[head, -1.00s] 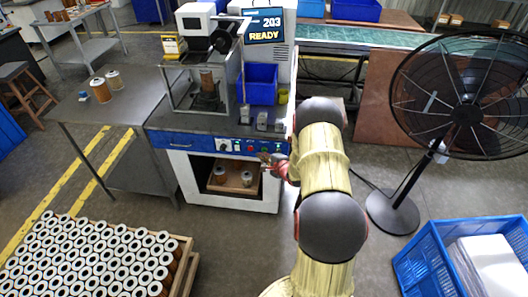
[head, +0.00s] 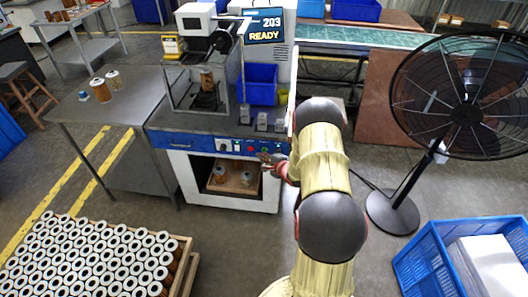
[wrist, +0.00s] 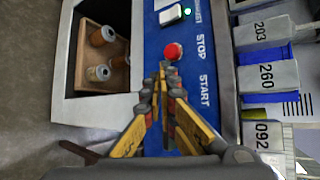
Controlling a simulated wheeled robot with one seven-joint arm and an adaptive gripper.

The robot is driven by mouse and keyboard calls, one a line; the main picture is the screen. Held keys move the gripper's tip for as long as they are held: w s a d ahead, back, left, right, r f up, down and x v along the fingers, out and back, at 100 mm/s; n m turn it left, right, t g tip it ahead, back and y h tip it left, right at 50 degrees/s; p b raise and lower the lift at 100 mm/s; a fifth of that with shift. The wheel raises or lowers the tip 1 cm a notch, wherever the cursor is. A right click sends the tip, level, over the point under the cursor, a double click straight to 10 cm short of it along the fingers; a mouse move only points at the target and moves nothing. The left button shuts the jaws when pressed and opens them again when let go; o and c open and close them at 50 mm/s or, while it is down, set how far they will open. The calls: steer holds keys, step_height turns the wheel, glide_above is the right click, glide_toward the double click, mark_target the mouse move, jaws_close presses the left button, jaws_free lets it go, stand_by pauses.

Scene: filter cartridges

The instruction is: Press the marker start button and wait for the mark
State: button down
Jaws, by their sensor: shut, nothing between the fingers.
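The marking machine's blue front panel (head: 185,142) carries a red button (head: 251,149) and a green button (head: 264,150). In the wrist view the red stop button (wrist: 172,51) sits by the word STOP. The START label (wrist: 204,90) is readable, but the button beside it is hidden behind my fingers. My gripper (wrist: 163,72) is shut and empty, its fingertips over the panel just below the stop button in the picture. Contact cannot be told. In the head view my gripper (head: 265,157) is at the panel's lower edge. The screen (head: 264,30) reads 203 READY. A cartridge (head: 207,79) stands in the machine.
A lower bay (head: 236,187) holds a few cartridges. A blue bin (head: 262,84) and small numbered blocks (head: 262,121) stand on the machine top. A crate of cartridges (head: 185,250) is at front left, a fan (head: 465,110) at right.

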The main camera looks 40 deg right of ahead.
steer(key=shift+w+d, duration=0.1)
stand_by(0.3)
steer(key=shift+w+d, duration=0.15)
steer(key=shift+d, duration=0.05)
steer(key=shift+w+d+p, duration=0.25)
steer(key=shift+d+p, duration=0.05)
steer(key=shift+p, duration=0.1)
stand_by(0.7)
steer(key=shift+a, duration=0.1)
steer(key=shift+s+a+p, duration=0.4)
steer(key=shift+s+a, duration=0.1)
stand_by(0.4)
steer(key=s+a+p, duration=0.1)
steer(key=s+a, duration=0.2)
steer(key=a, duration=0.1)
steer(key=shift+s+p, duration=0.15)
steer(key=shift+p, duration=0.2)
steer(key=shift+d, duration=0.1)
stand_by(0.7)
